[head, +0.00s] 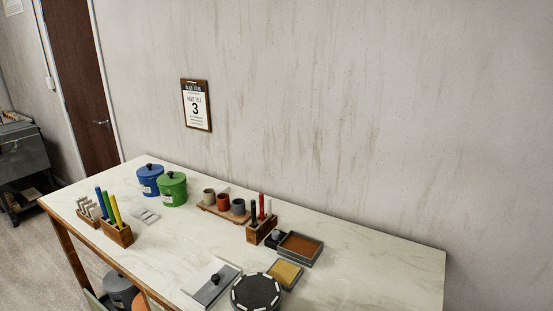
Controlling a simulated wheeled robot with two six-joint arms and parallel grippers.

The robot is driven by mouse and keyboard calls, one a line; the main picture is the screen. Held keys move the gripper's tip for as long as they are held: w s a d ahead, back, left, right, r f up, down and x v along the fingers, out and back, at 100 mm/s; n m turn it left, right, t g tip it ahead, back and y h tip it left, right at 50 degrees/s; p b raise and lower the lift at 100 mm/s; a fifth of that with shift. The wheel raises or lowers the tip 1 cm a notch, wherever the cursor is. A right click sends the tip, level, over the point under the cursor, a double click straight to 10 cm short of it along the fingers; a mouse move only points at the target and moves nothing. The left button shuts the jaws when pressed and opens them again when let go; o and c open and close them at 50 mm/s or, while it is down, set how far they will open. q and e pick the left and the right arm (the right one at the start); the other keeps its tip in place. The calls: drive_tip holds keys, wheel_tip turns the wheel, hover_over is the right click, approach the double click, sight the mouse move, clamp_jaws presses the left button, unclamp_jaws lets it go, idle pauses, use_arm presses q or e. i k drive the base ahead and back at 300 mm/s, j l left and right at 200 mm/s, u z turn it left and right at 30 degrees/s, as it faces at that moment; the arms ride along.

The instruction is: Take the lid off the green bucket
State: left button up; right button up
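The green bucket (173,193) stands upright near the back left of the table. Its green lid (171,178) with a dark knob sits on top of it. A blue bucket (150,184) with a blue lid and dark knob stands just left of it and slightly behind. Neither of my grippers shows in the head view.
The marble-look table (350,268) also holds a wooden block with coloured sticks (117,234), a tray of small cups (223,211), a brown tray (299,248) and a dark round disc (256,292). A grey plate (146,215) lies in front of the buckets.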

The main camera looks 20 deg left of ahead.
sight(171, 178)
drive_tip(key=u, duration=1.45)
drive_tip(key=j, duration=0.35)
drive_tip(key=i+z, duration=0.05)
